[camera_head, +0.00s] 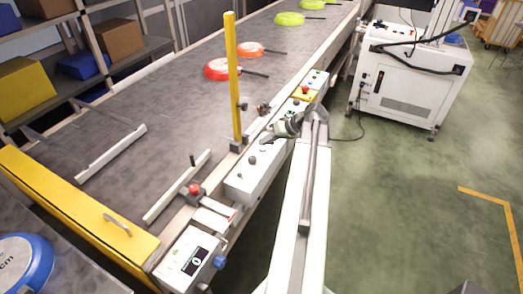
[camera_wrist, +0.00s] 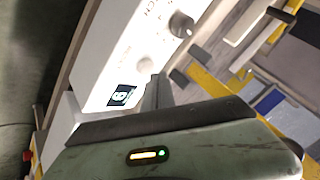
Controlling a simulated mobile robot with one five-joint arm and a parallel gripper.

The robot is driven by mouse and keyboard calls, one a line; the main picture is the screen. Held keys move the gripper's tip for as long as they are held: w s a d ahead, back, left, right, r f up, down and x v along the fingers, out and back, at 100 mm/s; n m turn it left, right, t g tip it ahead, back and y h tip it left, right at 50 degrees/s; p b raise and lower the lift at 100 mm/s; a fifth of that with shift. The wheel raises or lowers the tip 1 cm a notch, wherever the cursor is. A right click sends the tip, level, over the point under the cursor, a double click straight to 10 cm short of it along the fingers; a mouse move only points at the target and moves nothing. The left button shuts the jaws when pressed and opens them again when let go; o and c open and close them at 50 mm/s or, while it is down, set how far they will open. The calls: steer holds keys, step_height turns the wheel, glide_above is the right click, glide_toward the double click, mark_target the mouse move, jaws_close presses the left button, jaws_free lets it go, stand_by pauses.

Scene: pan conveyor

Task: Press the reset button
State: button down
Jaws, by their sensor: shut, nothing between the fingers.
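No label in view is readable as reset, so I cannot tell which control is the reset button. A white control panel (camera_head: 245,180) with dark knobs runs along the conveyor's near side. Beyond it, small coloured buttons (camera_head: 318,74) sit on the far section. My gripper (camera_head: 268,138) is shut and empty, above or close to the panel; contact cannot be told. In the wrist view my gripper's fingers (camera_wrist: 157,90) lie in front of the white panel (camera_wrist: 105,55), near a grey knob (camera_wrist: 181,25), a pale round control (camera_wrist: 145,65) and a small lit display (camera_wrist: 122,96).
The grey conveyor (camera_head: 150,120) carries red (camera_head: 222,70), orange (camera_head: 249,49) and green (camera_head: 289,19) pans. A yellow post (camera_head: 233,80) stands left of my gripper. A red button (camera_head: 194,189) and a display box (camera_head: 188,262) are nearer. Green floor (camera_head: 400,210) lies right.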

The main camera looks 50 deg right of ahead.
mark_target(265, 149)
steer(key=shift+f, duration=0.1)
steer(key=shift+w+f+b, duration=0.15)
steer(key=shift+f+b, duration=0.2)
steer(key=shift+b, duration=0.1)
steer(key=shift+f+b, duration=0.5)
stand_by(0.7)
steer(key=shift+r, duration=0.15)
steer(key=shift+r+p, duration=0.85)
steer(key=shift+p, duration=0.1)
step_height(265, 149, up, 5)
steer(key=p, duration=0.5)
steer(key=shift+r, duration=0.1)
